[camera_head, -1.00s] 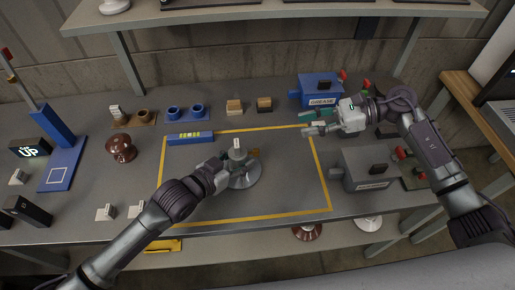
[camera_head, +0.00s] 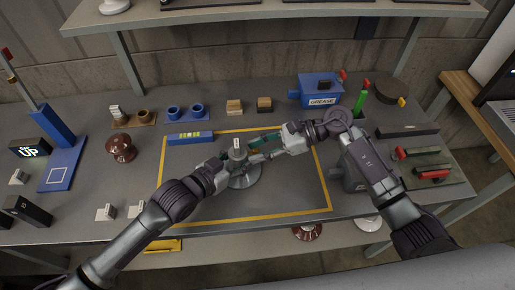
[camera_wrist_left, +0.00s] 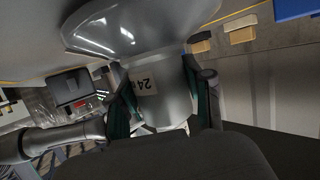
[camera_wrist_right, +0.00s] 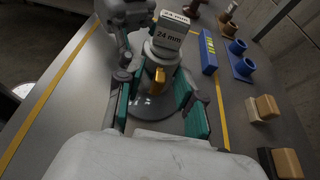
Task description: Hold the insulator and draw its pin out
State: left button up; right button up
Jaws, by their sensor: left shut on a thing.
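The insulator is a grey disc (camera_head: 244,180) with a metal cap (camera_head: 238,154) carrying a "24 mm" label, standing in the yellow-outlined area. My left gripper (camera_head: 230,161) is shut on the cap from the left; in the left wrist view the cap (camera_wrist_left: 160,95) sits between its teal-padded fingers, under the shiny disc (camera_wrist_left: 130,25). A brass-coloured pin (camera_wrist_right: 158,82) sticks out of the cap's side in the right wrist view. My right gripper (camera_head: 261,149) is at the cap's right side, its fingers apart on either side of the pin. Contact with the pin cannot be seen.
A blue level-like bar (camera_head: 190,138) and two blue cups (camera_head: 185,112) stand behind at left. Wooden blocks (camera_head: 264,104) and a blue grease box (camera_head: 320,90) line the back. A grey box (camera_head: 352,178) is partly behind my right arm. The outlined area's front is clear.

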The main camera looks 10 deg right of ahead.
pick_arm(q)
jog(key=shift+r, duration=0.1)
pick_arm(e)
jog(key=shift+a, duration=0.15)
grip_shut()
jog(key=shift+w+d, duration=0.1)
jog(key=shift+d, duration=1.1)
grip_release()
jog(key=shift+a, duration=0.15)
